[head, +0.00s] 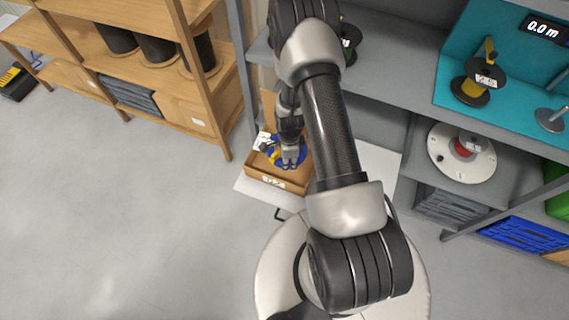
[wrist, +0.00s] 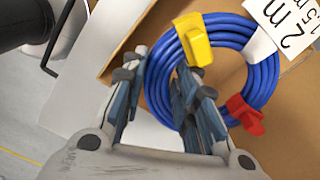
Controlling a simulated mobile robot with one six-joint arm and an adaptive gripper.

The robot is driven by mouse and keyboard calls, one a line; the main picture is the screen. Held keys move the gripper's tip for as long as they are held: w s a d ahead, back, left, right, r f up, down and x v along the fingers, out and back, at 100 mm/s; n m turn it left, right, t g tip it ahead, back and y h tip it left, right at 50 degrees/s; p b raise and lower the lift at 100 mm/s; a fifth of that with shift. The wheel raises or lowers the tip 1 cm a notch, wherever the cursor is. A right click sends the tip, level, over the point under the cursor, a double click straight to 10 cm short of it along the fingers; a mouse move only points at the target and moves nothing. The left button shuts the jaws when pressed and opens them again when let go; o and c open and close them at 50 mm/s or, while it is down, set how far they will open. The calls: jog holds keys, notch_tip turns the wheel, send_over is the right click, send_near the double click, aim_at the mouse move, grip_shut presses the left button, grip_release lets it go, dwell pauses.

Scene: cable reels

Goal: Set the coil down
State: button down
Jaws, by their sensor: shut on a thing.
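The coil (wrist: 232,28) is a ring of blue cable with a yellow tie, a red clip and a white label reading "2 m". My gripper (wrist: 160,80) is shut on the left side of its ring, one finger outside and one through the middle. In the head view my gripper (head: 290,156) points down at the cardboard box (head: 276,183), with blue cable (head: 301,152) showing around it. The coil is over or inside the box; I cannot tell whether it touches the bottom. The arm hides part of the box.
The box stands on a pale board (head: 378,165) by a grey shelf unit (head: 395,90). A white-flanged reel (head: 480,165) and a black spool (head: 470,92) are at right. A wooden rack (head: 205,110) stands at left. The floor in front of it is clear.

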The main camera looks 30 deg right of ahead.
jog(key=m+b, duration=0.1)
jog(key=b, duration=0.1)
send_over(289, 179)
notch_tip(289, 179, down, 7)
jog(key=shift+d+r, duration=0.1)
jog(key=shift+w+f+b, duration=0.1)
jog(key=shift+f+b, duration=0.35)
jog(key=shift+f, duration=1.7)
jog(key=shift+f, duration=0.15)
jog(key=c, duration=1.7)
grip_release()
jog(key=shift+o, duration=0.8)
